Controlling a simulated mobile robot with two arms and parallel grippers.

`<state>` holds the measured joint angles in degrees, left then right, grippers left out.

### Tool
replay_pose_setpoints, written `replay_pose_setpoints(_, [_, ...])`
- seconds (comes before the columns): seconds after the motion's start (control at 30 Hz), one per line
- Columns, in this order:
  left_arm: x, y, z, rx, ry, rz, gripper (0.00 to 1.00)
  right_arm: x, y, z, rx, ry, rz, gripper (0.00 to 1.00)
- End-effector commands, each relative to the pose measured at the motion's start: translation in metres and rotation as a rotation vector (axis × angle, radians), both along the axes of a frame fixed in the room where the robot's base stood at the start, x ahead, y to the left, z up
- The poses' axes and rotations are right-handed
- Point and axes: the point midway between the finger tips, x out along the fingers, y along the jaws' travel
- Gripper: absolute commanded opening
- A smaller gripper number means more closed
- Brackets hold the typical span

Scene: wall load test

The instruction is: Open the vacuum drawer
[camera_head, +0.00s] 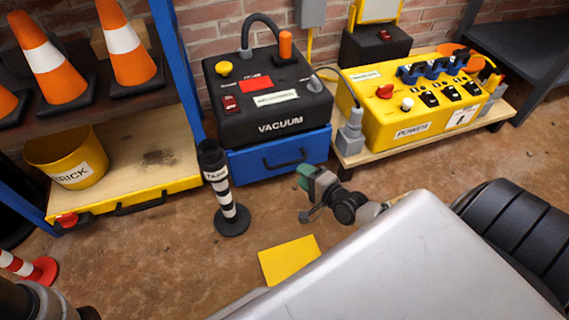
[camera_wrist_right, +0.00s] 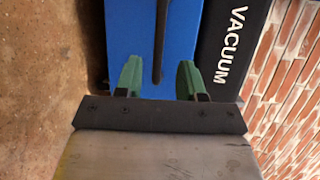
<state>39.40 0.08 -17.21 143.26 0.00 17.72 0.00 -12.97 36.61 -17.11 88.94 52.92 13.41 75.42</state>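The black vacuum unit (camera_head: 268,105) sits on top of the blue vacuum drawer (camera_head: 250,163). The drawer looks shut and has a black bar handle (camera_head: 285,160) on its front. My right gripper (camera_head: 304,183) is just in front of the drawer's lower right part. In the right wrist view its green fingers (camera_wrist_right: 158,70) are apart, with the handle (camera_wrist_right: 159,40) running between them in the picture. I cannot tell whether they reach around it. The blue drawer front (camera_wrist_right: 130,25) fills the space behind. My left gripper is not in view; only part of my left arm shows at bottom left.
A black-and-white striped post (camera_head: 222,190) stands left of the drawer front. A yellow sheet (camera_head: 289,260) lies on the floor. A yellow power box (camera_head: 410,105) sits on a wooden platform to the right. A shelf with orange cones (camera_head: 50,55) and a yellow bucket (camera_head: 65,160) stands left.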

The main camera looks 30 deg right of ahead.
Motion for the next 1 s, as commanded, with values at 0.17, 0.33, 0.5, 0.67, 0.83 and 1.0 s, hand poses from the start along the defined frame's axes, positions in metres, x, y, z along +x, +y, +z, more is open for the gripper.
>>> replay_pose_setpoints(0.17, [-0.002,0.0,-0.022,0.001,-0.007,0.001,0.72,0.036,0.006,-0.012,0.0,-0.005,-0.002,0.39])
replay_pose_setpoints(0.33, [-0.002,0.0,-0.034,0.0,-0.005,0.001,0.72,0.06,0.01,-0.016,-0.002,-0.003,-0.001,0.39])
replay_pose_setpoints(0.5, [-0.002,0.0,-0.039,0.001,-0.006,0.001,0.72,0.072,0.012,-0.016,-0.003,0.0,0.0,0.39])
replay_pose_setpoints(0.67, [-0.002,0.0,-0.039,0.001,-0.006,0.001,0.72,0.074,0.012,-0.015,-0.003,0.001,0.001,0.39])
replay_pose_setpoints(0.83, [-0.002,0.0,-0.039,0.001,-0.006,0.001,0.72,0.073,0.012,-0.015,-0.003,0.001,0.0,0.34])
replay_pose_setpoints(1.0, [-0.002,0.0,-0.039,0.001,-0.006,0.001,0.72,0.073,0.012,-0.015,-0.003,0.001,0.0,0.08])
